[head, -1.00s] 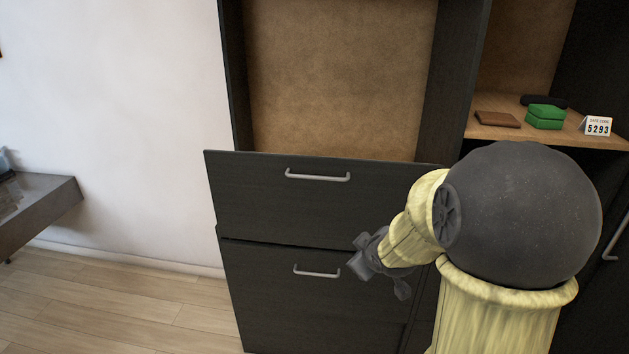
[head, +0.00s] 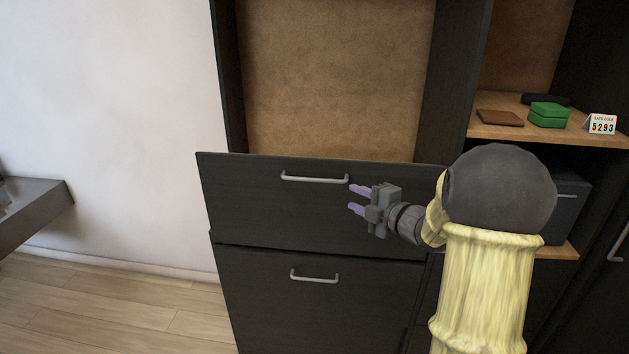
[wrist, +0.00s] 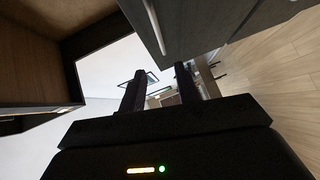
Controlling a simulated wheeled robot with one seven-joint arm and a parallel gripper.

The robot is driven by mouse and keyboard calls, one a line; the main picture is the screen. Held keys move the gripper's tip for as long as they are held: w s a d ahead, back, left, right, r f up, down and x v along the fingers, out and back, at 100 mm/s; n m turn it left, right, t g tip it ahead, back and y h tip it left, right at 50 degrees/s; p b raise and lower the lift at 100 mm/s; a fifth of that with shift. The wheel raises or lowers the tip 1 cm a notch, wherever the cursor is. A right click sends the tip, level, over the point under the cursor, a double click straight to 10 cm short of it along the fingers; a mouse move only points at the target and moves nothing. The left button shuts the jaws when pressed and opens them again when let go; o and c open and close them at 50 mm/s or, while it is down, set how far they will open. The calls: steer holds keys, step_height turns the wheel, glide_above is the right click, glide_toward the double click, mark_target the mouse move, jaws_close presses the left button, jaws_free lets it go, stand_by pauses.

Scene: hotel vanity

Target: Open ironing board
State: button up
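No ironing board can be made out in either view. In the head view a dark cabinet has an upper drawer front (head: 265,210) with a silver bar handle (head: 314,180). Below it is a lower drawer front (head: 330,310) with its own handle (head: 314,276). My gripper (head: 353,199) is in front of the upper drawer's right half, just right of and slightly below its handle. Its purple fingers point left, are apart and hold nothing. The wrist view shows the dark fingers (wrist: 160,82) spread, with a pale bar handle (wrist: 153,28) on a dark front beyond them.
A brown-backed open recess (head: 335,75) is above the drawers. A wooden shelf (head: 480,126) at right carries a brown slab (head: 500,118), green boxes (head: 548,115) and a card (head: 602,124). A grey ledge (head: 35,207) stands at left. The floor (head: 120,310) between is clear.

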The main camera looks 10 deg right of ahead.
mark_target(316, 180)
steer(key=p+x, duration=0.4)
steer(key=x, duration=1.3)
steer(key=shift+d, duration=0.1)
steer(key=shift+r, duration=0.1)
steer(key=shift+w, duration=0.1)
steer(key=shift+c, duration=0.4)
jaws_close()
